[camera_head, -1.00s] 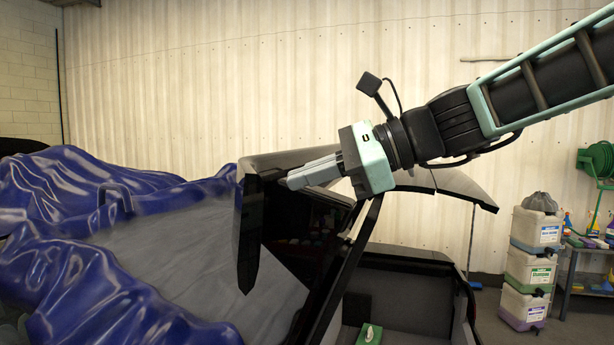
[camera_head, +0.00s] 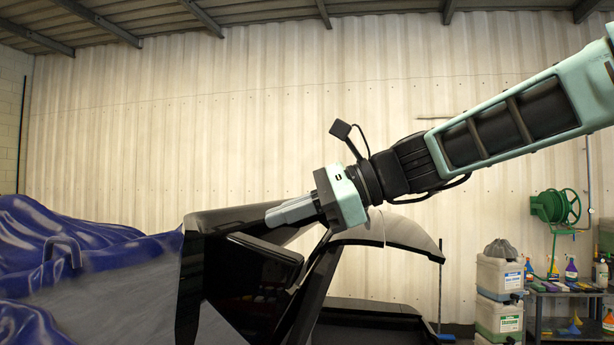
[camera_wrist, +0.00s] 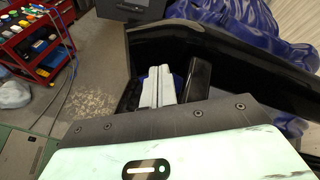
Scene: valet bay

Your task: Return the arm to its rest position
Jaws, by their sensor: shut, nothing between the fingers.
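My gripper (camera_head: 270,218) is shut and empty, its grey fingers side by side and pointing left in the head view. It overlaps the upper edge of the black car body (camera_head: 195,265) in that view; I cannot tell whether it touches. My fingers also show at the middle of the wrist view (camera_wrist: 158,84), in front of black car parts. My arm reaches in from the right edge of the head view.
A blue cover (camera_head: 75,240) lies crumpled over the car at left. Stacked jugs (camera_head: 498,275) and a shelf with bottles (camera_head: 565,290) stand at right, below a green hose reel (camera_head: 556,207). A red cart (camera_wrist: 35,48) shows in the wrist view.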

